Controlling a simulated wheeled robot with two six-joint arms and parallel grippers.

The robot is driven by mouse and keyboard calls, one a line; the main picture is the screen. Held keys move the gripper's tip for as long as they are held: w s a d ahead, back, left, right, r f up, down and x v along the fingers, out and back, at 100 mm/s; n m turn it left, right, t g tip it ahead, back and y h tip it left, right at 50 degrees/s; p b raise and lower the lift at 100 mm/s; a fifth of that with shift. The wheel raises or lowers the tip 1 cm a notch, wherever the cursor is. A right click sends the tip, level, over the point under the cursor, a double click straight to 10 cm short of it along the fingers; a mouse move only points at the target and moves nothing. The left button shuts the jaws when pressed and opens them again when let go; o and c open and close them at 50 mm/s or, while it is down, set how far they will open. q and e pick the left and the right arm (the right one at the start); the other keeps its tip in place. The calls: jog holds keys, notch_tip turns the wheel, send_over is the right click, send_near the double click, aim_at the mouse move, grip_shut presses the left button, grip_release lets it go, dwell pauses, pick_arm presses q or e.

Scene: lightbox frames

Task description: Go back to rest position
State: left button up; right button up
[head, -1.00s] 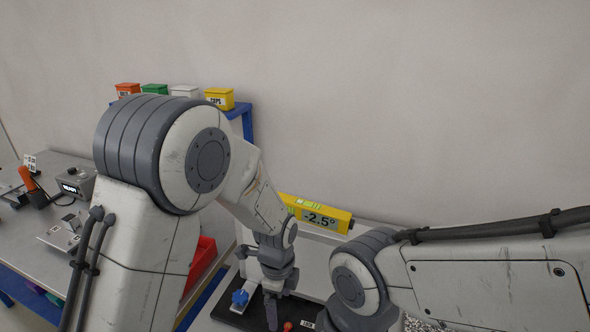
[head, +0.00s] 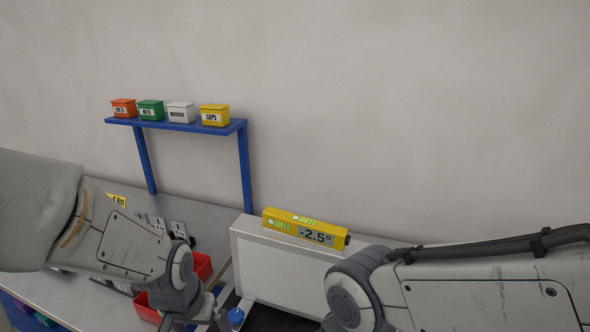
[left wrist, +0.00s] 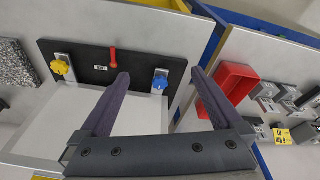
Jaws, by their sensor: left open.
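My left arm comes in from the left in the head view, its wrist low beside the red bin. My left gripper (left wrist: 157,74) is open and empty in the left wrist view. Its two dark fingers stand apart, over a black plate (left wrist: 85,62) with a yellow knob (left wrist: 61,66), a red-handled lever (left wrist: 113,58) and a blue knob (left wrist: 160,80). In the head view the fingertips are not clearly seen. My right arm crosses the lower right; its gripper is out of view.
A white box (head: 275,267) carries a yellow digital level (head: 305,228) reading -2.5°. A red bin (left wrist: 231,82) lies right of the plate. A blue shelf (head: 180,125) holds orange, green, white and yellow boxes. The wall area above is clear.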

pick_arm(q)
jog(key=s+d+r+m+g, duration=0.1)
jog(key=s+d+r+m, duration=0.1)
jog(key=s+d, duration=0.4)
jog(key=s+d+r+m+g, duration=0.1)
jog(key=s+d+r+m, duration=0.2)
jog(key=s+d, duration=0.3)
jog(key=shift+s+d+r+m+g+h, duration=0.15)
jog(key=shift+s+m+g+h, duration=0.3)
jog(key=shift+m, duration=0.45)
